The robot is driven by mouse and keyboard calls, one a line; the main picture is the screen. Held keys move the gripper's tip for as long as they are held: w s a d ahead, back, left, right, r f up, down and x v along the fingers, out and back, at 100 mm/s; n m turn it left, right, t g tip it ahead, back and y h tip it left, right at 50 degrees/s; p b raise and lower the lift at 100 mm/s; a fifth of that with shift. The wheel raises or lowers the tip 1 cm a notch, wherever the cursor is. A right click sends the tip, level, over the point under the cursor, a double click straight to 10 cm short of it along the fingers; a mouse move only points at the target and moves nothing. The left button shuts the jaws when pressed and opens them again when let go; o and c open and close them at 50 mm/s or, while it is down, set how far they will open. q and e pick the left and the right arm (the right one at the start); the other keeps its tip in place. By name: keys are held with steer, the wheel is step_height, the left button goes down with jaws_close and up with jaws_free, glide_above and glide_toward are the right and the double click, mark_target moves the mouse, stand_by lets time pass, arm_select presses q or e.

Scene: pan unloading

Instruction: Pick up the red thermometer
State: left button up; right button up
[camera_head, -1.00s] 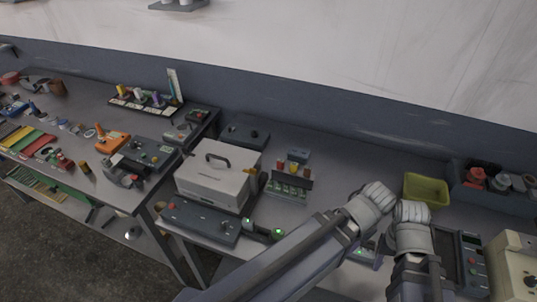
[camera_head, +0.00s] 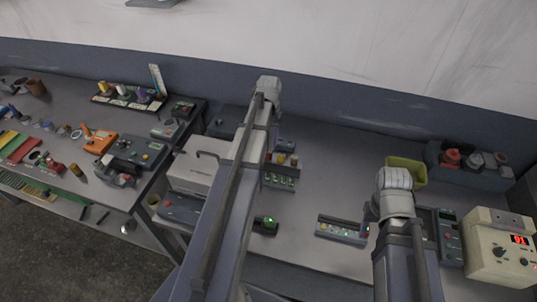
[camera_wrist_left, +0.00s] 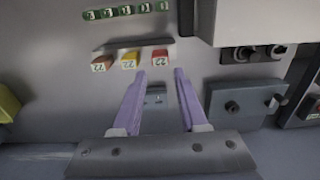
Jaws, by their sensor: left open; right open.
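In the left wrist view three labelled blocks stand in a row at a small rack: the red thermometer (camera_wrist_left: 160,55), a yellow one (camera_wrist_left: 129,60) and an orange-brown one (camera_wrist_left: 104,63). My left gripper (camera_wrist_left: 159,75) is open, its two purple fingers apart, with the red thermometer just beyond the tips and nothing between them.
A white box with a handle (camera_head: 190,170) stands left of the rack. A grey device (camera_head: 341,229), a yellow-green bin (camera_head: 407,166) and a cream meter (camera_head: 499,248) are to the right. The bench between rack and bin is mostly clear.

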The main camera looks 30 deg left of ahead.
mark_target(268, 158)
arm_select(q)
steer(key=shift+s+f+b, duration=0.15)
steer(key=shift+f+b, duration=3.85)
arm_select(e)
steer(key=shift+f, duration=4.05)
steer(key=shift+r, duration=0.1)
arm_select(q)
steer(key=shift+r, duration=0.1)
steer(key=shift+c, duration=0.3)
jaws_close()
